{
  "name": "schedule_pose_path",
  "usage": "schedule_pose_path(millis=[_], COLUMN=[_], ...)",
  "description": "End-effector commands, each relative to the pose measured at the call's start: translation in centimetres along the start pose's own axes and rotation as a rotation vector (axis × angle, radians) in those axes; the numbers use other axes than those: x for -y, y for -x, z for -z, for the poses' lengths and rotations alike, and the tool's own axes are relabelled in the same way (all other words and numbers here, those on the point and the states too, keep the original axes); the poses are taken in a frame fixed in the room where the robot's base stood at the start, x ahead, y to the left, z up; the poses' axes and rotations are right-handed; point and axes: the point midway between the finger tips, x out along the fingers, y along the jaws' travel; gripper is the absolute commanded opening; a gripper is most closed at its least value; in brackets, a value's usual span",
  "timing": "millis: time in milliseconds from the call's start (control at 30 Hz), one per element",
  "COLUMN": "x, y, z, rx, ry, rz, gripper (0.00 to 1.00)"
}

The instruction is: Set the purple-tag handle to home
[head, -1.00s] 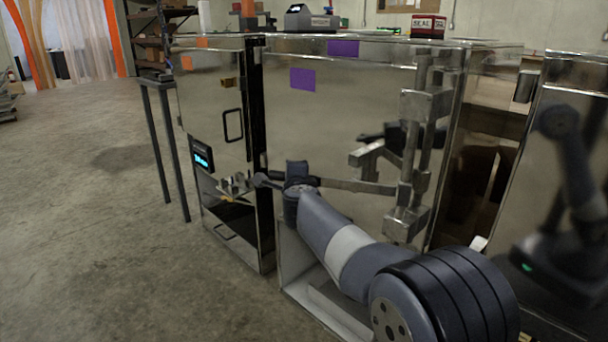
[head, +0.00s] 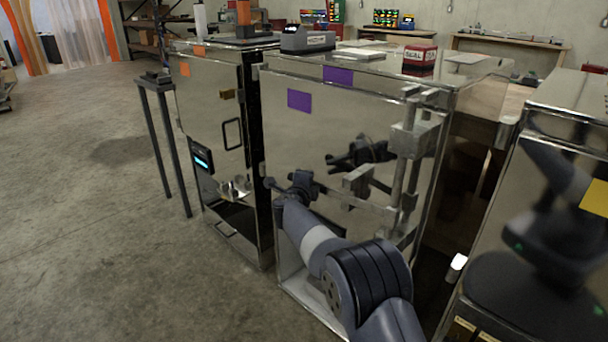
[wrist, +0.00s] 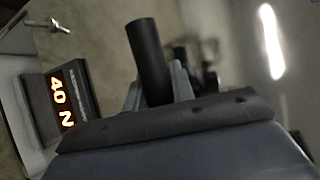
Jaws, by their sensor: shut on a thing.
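A metallic cabinet door carries two purple tags (head: 299,99) near its top left, in the head view. A vertical rod with brackets (head: 408,140) runs along its right side. The purple-tag handle (head: 376,207) is a grey bar reaching left from that rod, roughly level, in front of the door. My gripper (head: 298,187) is at the handle's left end and shut on it. In the wrist view a dark round grip (wrist: 147,50) stands between my gripper's grey fingers (wrist: 160,92). The exact contact is partly hidden by the gripper body.
An orange-tagged cabinet (head: 213,90) stands to the left, with a lit display (head: 202,160). In the wrist view a display (wrist: 62,97) reads 40 N. A red-and-white box (head: 420,60) sits on top. Another shiny cabinet (head: 540,130) is close at right. Open floor lies left.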

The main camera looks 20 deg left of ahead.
Motion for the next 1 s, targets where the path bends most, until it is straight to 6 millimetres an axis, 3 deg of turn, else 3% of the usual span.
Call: schedule_pose_path(millis=[633,667,900,1000], x=[-0.05,-0.06,-0.02,0.01], y=[-0.56,-0.56,-0.53,-0.52], z=[0.43,0.44,0.36,0.33], rx=[-0.028,-0.028,-0.026,-0.025], ry=[-0.005,-0.004,-0.004,-0.004], rz=[0.001,0.001,0.001,0.002], gripper=[0.0,0.24,0.44,0.45])
